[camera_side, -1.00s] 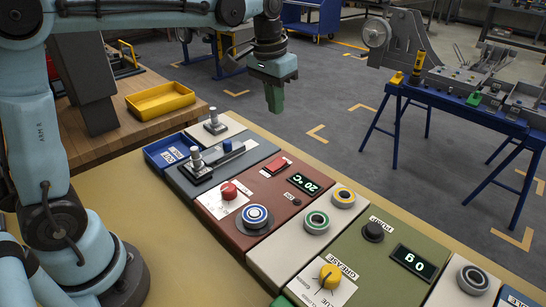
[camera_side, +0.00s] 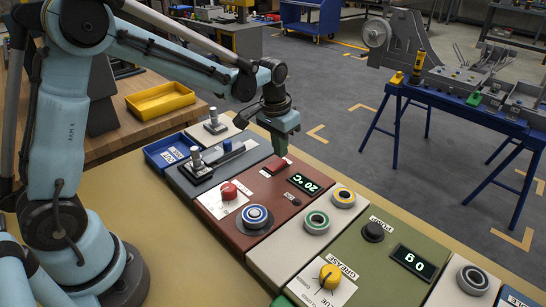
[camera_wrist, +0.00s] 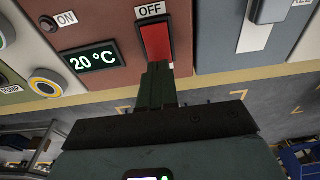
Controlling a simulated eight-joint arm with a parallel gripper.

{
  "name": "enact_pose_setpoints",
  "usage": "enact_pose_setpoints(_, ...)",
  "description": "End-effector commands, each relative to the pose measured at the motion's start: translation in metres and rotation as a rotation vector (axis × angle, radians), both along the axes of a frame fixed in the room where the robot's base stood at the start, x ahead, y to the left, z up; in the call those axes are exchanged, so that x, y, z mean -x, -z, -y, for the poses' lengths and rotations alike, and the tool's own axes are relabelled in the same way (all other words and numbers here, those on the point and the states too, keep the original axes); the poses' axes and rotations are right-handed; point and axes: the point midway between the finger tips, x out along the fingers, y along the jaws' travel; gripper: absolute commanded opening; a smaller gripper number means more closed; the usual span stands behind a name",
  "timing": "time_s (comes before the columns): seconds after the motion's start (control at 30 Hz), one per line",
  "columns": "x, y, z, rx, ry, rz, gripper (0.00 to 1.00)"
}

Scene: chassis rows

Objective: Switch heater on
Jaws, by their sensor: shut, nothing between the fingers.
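The heater panel is the red-brown block (camera_side: 225,207) in the side view. It carries a red rocker switch (camera_wrist: 155,40), with an OFF label at one end in the wrist view. The switch also shows in the side view (camera_side: 275,165). A lit display (camera_wrist: 95,58) reads 20 °C. A dark round lamp or button (camera_wrist: 47,23) sits beside an ON label. My gripper (camera_side: 280,151) is shut and empty, pointing down. Its green fingertips (camera_wrist: 158,72) are at the end of the switch away from OFF; I cannot tell whether they touch it.
A red knob (camera_side: 229,190) and a blue-ringed button (camera_side: 256,216) are on the same panel. A grey panel with an upright lever (camera_side: 196,157) is to the left. Cream and green panels (camera_side: 360,275) lie to the right. Open floor is behind the row.

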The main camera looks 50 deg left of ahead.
Motion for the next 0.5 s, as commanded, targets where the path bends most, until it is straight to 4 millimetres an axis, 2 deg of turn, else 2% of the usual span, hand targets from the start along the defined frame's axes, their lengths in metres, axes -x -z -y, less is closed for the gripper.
enact_pose_setpoints(0.2, -0.0019, 0.0130, 0.0000, 0.000, 0.000, 0.000, 0.00)
enact_pose_setpoints(0.5, -0.0019, 0.0136, 0.0000, 0.000, 0.000, 0.000, 0.00)
